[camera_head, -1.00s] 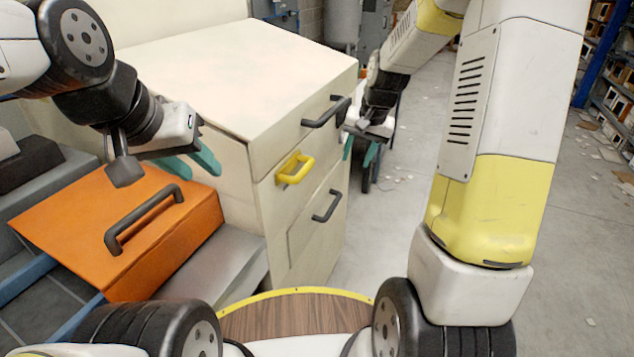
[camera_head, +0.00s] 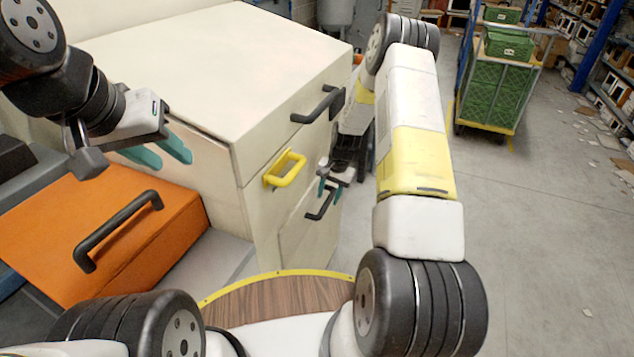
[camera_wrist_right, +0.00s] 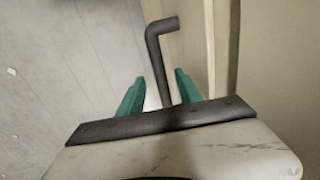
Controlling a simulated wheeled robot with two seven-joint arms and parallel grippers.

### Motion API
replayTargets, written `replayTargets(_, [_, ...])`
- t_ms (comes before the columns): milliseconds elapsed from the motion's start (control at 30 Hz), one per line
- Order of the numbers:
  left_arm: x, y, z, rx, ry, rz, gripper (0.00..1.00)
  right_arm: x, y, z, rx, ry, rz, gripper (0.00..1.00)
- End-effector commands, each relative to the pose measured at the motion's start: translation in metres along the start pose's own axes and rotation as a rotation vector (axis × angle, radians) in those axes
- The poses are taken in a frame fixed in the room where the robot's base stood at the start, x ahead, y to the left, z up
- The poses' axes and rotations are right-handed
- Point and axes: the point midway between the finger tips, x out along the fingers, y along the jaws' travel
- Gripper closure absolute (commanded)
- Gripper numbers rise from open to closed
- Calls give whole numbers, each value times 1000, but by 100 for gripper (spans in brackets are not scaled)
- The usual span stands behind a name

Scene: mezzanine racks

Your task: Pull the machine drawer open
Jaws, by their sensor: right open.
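The cream machine cabinet (camera_head: 200,60) stands in the middle of the head view, its front shut. Its front has a black upper handle (camera_head: 320,105), a yellow handle (camera_head: 285,168) and a black lower handle (camera_head: 321,206) on a lower panel (camera_head: 305,235). My right gripper (camera_head: 330,187) is open, just above and at the lower handle. In the right wrist view a black bent handle (camera_wrist_right: 158,60) lies between its open teal fingers (camera_wrist_right: 160,82); contact cannot be told. My left gripper (camera_head: 162,150) is open and empty, left of the cabinet above the orange box.
An orange box (camera_head: 150,235) with a black handle (camera_head: 118,228) sits at left. A wheeled cart with green crates (camera_head: 497,92) stands at the back right. Blue racks (camera_head: 565,55) line the far right. The grey floor (camera_head: 540,220) at right is largely clear, with scattered paper.

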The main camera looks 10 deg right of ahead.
Motion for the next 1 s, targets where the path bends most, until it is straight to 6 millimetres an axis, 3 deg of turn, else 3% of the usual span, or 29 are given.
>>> replayTargets(200, [0, 0, 0, 0, 0, 0, 64, 28, 0, 0, 1, -1, 0, 59])
replayTargets(567, [0, 0, 0, 0, 0, 0, 64, 34, 0, 0, 1, 2, -1, 59])
replayTargets(800, [0, 0, 0, 0, 0, 0, 64, 34, 0, 0, 0, 1, -1, 100])
replayTargets(1000, [0, 0, 0, 0, 0, 0, 64, 34, 0, 0, 0, 1, -1, 100])
